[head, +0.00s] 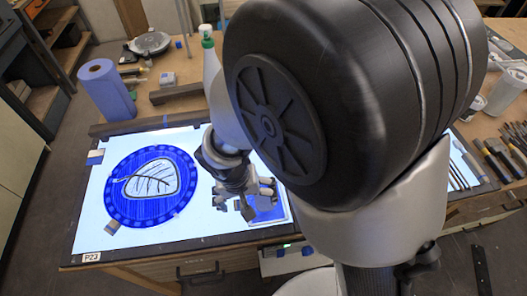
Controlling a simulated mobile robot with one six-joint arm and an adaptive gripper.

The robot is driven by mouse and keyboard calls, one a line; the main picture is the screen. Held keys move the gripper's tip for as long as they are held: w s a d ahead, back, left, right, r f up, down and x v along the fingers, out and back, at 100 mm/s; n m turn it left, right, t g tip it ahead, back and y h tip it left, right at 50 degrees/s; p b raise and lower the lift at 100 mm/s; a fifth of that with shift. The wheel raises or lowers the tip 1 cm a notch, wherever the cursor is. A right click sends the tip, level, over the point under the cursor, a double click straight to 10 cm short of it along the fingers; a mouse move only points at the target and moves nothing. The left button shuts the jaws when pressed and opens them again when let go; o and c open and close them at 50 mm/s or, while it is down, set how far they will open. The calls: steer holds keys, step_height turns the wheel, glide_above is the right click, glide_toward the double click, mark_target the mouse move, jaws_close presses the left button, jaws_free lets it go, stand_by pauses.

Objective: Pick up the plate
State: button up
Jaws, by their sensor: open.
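A round blue plate (117,205) with a pale leaf drawing (150,180) lies flat on a lit white panel (92,215) at the left. My gripper (246,203) is to the right of the plate, apart from it, low over the panel. It is open, and its fingers look empty. A blue square piece (268,214) lies just right of the fingers and is partly hidden by my arm. My arm covers much of the middle and right of the view.
A round metal dish (150,42) sits at the back. Brushes and tools (497,150) lie at the right. The panel's front edge is close to the plate.

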steer(key=shift+c, duration=0.5)
steer(key=c, duration=1.3)
steer(key=shift+s, duration=0.1)
steer(key=c, duration=0.5)
steer(key=shift+d+f, duration=0.1)
